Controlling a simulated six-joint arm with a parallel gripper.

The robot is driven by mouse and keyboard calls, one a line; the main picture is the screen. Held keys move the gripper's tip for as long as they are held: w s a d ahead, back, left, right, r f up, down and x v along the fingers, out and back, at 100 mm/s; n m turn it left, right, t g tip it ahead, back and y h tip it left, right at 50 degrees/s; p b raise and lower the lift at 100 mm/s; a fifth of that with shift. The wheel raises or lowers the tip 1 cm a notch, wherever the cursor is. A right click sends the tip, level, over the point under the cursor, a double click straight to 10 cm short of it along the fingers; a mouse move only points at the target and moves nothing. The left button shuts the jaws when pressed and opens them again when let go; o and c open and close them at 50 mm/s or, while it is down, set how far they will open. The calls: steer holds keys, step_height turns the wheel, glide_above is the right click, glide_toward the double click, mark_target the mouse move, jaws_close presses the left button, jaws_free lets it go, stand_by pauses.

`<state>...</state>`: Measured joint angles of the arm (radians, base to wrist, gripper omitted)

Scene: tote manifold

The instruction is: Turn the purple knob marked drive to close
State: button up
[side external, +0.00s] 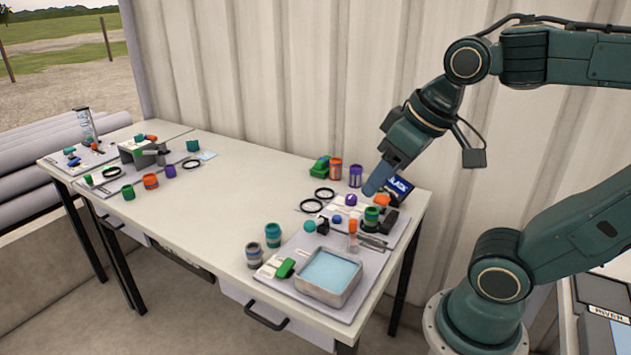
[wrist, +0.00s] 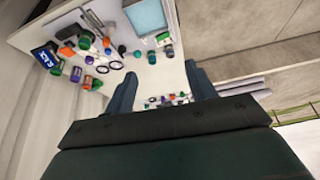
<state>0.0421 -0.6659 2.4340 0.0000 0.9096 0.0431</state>
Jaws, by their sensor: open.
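The purple knob (side external: 350,199) stands on a light panel at the right end of the table in the side view. A small purple spot in the wrist view (wrist: 88,59) appears to be the same knob. Its marking is too small to read. My gripper (side external: 372,188) is tilted down in front of the small dark sign, to the right of the purple knob in the picture. The wrist view shows its two fingers (wrist: 160,85) spread wide with nothing between them. The gap between gripper and knob cannot be judged exactly.
Orange (side external: 382,200), green (side external: 371,213) and blue (side external: 337,219) parts crowd the knob. A dark sign (side external: 400,186), several cans and black rings (side external: 311,205) stand close by. A blue-filled tray (side external: 328,275) is at the front. The table's middle (side external: 235,195) is mostly clear.

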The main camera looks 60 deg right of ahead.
steer(key=w+d+r+m+g, duration=0.2)
steer(key=w+d+m, duration=0.3)
steer(key=w, duration=0.4)
steer(key=m+g, duration=0.3)
steer(key=m, duration=0.8)
glide_above(351, 196)
step_height(351, 196, down, 18)
steer(key=shift+f, duration=0.15)
step_height(351, 196, down, 14)
steer(key=shift+r, duration=0.1)
steer(key=shift+c, duration=0.2)
steer(key=c, duration=0.9)
